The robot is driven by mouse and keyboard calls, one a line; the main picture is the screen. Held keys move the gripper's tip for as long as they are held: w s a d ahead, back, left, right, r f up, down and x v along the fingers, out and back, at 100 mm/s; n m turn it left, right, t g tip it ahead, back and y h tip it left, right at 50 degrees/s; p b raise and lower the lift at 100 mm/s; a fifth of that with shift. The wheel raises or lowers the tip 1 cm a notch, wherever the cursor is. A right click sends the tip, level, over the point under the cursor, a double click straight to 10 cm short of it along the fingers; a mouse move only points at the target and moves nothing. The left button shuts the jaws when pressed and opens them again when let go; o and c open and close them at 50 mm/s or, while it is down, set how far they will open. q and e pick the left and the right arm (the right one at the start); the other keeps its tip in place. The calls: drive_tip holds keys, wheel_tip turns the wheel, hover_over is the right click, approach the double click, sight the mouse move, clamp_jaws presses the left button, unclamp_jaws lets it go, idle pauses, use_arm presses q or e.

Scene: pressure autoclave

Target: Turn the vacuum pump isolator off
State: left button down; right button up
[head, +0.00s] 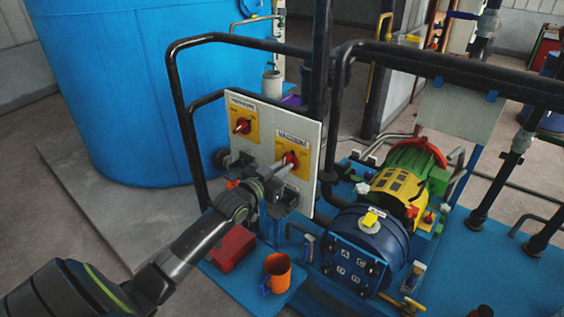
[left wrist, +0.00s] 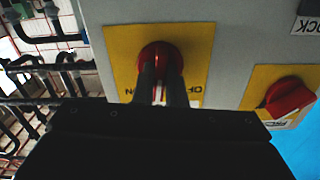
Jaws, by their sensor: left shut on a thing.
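The vacuum isolator is a red rotary knob (head: 291,158) on a yellow plate under a "VACUUM" label, on the right of a pale grey panel (head: 262,113). My left gripper (head: 283,167) reaches it from the front left and is shut on the knob. In the left wrist view the two fingers of my gripper (left wrist: 162,88) lie on either side of the red knob (left wrist: 160,56). Lettering on its yellow plate (left wrist: 118,45) is partly covered by the fingers. The knob's exact angle is hard to tell. My right gripper is not in view.
A second red knob (head: 241,126) on a yellow plate sits to the left on the panel. Black rails (head: 183,110) frame the panel. A red box (head: 231,248) and an orange mug (head: 277,271) stand below. A blue and yellow pump (head: 365,245) is at the right.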

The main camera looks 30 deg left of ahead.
use_arm(q)
drive_tip(key=shift+n+p, duration=1.85)
drive_tip(key=shift+n, duration=3.25)
drive_tip(key=c, duration=1.5)
unclamp_jaws()
drive_tip(key=s+p, duration=0.1)
drive_tip(key=s, duration=0.4)
drive_tip(key=s+a+p, duration=0.1)
drive_tip(key=s, duration=0.5)
drive_tip(key=s+p, duration=0.1)
drive_tip(key=s, duration=0.5)
drive_tip(key=shift+s+a, duration=0.15)
drive_tip(key=shift+a, duration=0.1)
